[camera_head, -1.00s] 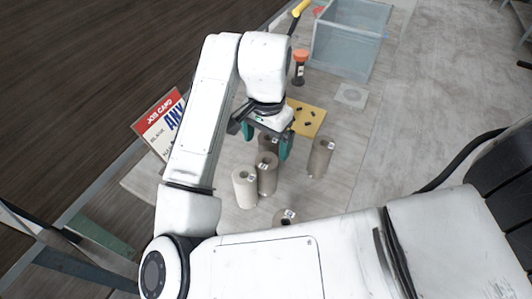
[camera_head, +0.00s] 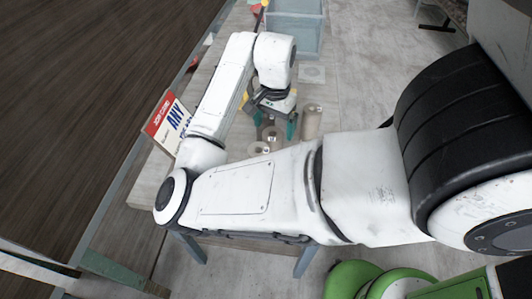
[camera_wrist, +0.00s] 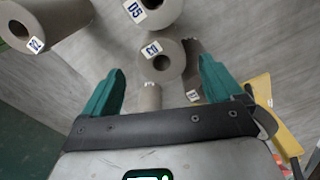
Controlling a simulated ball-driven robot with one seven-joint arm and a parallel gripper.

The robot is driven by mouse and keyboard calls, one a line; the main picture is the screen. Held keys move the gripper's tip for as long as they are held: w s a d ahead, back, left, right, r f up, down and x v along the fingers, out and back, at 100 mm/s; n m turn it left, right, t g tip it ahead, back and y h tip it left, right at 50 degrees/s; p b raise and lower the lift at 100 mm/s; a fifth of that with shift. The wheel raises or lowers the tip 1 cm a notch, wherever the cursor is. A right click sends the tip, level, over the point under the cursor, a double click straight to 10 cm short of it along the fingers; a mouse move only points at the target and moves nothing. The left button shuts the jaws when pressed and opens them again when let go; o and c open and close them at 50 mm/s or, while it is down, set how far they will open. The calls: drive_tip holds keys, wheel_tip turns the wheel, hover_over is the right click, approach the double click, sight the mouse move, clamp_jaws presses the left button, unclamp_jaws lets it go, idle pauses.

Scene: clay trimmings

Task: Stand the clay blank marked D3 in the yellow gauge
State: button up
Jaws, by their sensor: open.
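My gripper (camera_head: 273,122) is open above a group of upright grey-brown clay blanks. In the wrist view, a hollow blank (camera_wrist: 176,75) stands between my open green fingers (camera_wrist: 162,84); its tag is upside down and appears to read D3. I cannot tell its height relative to the fingertips, and nothing is visibly gripped. A blank tagged D5 (camera_wrist: 165,12) is just beyond it. The yellow gauge (camera_wrist: 262,88) shows in part at the right of the wrist view, beside my right finger; in the head view it is mostly hidden by my gripper.
Another blank (camera_head: 312,121) stands right of my gripper, and one (camera_wrist: 55,22) is at the upper left of the wrist view. A job card (camera_head: 168,122) is on the left. My arm hides the near table.

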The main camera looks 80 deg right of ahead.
sight(272, 145)
wheel_tip(272, 145, down, 9)
drive_tip(key=shift+w+a+p, duration=0.1)
drive_tip(key=shift+w+p, duration=0.05)
drive_tip(key=shift+p, duration=0.65)
drive_tip(key=c, duration=1.6)
drive_tip(key=shift+c, duration=0.6)
drive_tip(key=shift+r, duration=0.1)
clamp_jaws()
drive_tip(key=shift+r, duration=0.1)
